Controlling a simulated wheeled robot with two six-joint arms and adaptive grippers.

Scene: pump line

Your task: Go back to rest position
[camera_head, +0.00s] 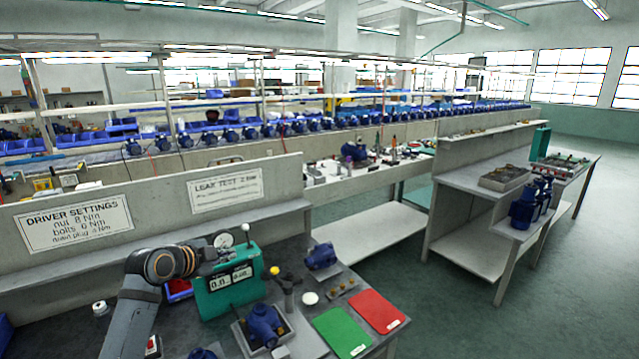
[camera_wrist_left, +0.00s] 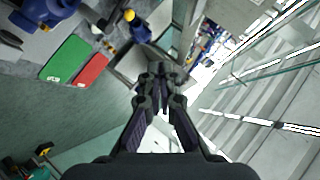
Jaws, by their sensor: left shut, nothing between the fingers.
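My right gripper is in neither view.
The bench holds a blue pump (camera_head: 263,325) in a tray, another blue pump (camera_head: 321,257), a green mat (camera_head: 341,333) and a red mat (camera_head: 377,311). A lever with a yellow knob (camera_head: 275,271) stands beside the test box. Green floor (camera_head: 400,268) is free at right.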

